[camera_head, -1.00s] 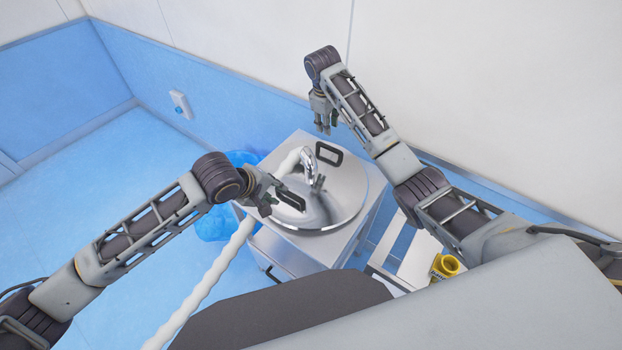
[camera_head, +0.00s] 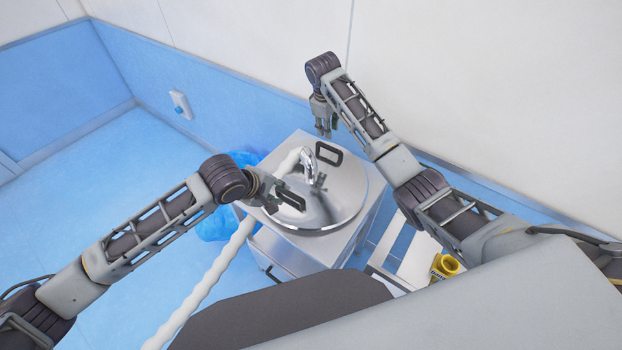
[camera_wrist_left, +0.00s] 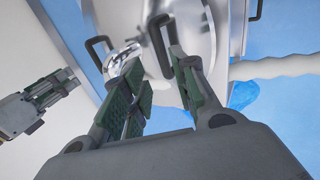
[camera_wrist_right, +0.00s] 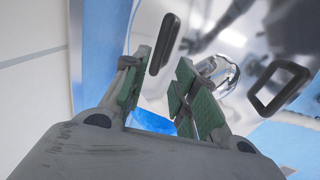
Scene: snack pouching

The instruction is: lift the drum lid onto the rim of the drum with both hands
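The shiny round drum lid (camera_head: 335,208) lies on top of a grey metal cabinet. Two black loop handles stand on it, a near one (camera_head: 291,199) and a far one (camera_head: 329,153). I cannot make out a separate drum or rim under it. My left gripper (camera_head: 277,195) is open beside the near handle; in the left wrist view its fingers (camera_wrist_left: 160,88) are apart, with a handle just beyond them. My right gripper (camera_head: 325,128) is open above the far edge; in the right wrist view its fingers (camera_wrist_right: 161,82) are apart with a black handle beyond. Contact cannot be told.
A yellow container (camera_head: 445,266) sits at the right. The wall is close behind.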

